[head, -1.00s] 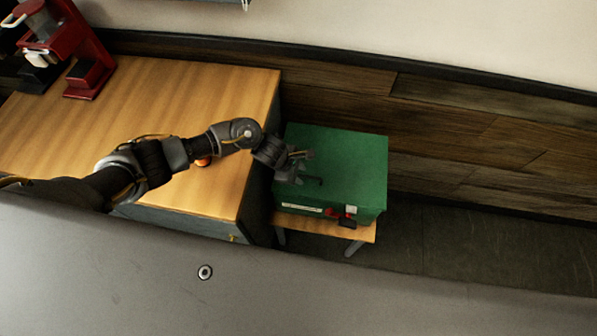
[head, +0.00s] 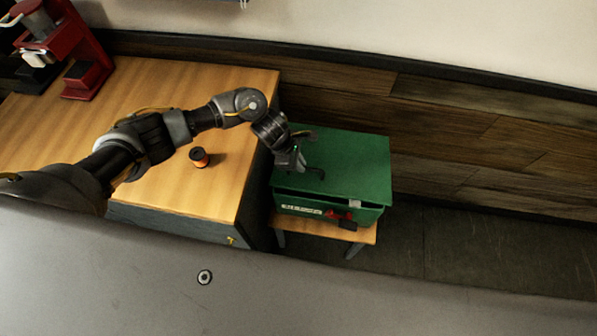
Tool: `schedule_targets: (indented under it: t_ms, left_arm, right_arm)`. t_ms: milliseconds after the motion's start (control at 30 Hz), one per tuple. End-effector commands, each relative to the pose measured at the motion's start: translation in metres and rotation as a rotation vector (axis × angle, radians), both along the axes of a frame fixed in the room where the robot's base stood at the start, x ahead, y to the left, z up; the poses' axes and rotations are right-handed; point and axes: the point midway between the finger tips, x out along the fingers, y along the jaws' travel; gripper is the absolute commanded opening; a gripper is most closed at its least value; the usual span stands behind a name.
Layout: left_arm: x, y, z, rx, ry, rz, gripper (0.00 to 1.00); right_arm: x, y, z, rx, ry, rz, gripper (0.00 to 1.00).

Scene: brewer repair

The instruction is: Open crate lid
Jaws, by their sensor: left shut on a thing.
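The green crate (head: 340,212) stands on a small wooden stool right of the large table. Its green lid (head: 350,160) is slightly raised along the front edge, with a dark gap between lid and crate. My right gripper is not in view.
The small stool (head: 358,236) holds the crate close to the wooden table (head: 225,90). A red machine (head: 88,70) is at the far left. Wood panelling runs behind the crate; the floor to its right is clear.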

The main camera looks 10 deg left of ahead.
Motion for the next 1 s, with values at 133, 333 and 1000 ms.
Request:
schedule_targets:
  t_ms: [133, 333, 1000]
  left_arm:
    - [0.021, 0.0, 0.024, -0.001, -0.015, 0.003, 0.0]
    - [0.045, 0.0, 0.052, 0.001, -0.016, 0.006, 0.0]
    - [0.081, 0.001, 0.086, 0.002, -0.009, 0.012, 0.0]
  right_arm:
    - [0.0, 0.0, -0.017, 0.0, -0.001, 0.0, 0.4]
    - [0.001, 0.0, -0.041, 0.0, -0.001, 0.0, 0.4]
    - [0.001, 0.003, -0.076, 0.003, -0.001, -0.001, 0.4]
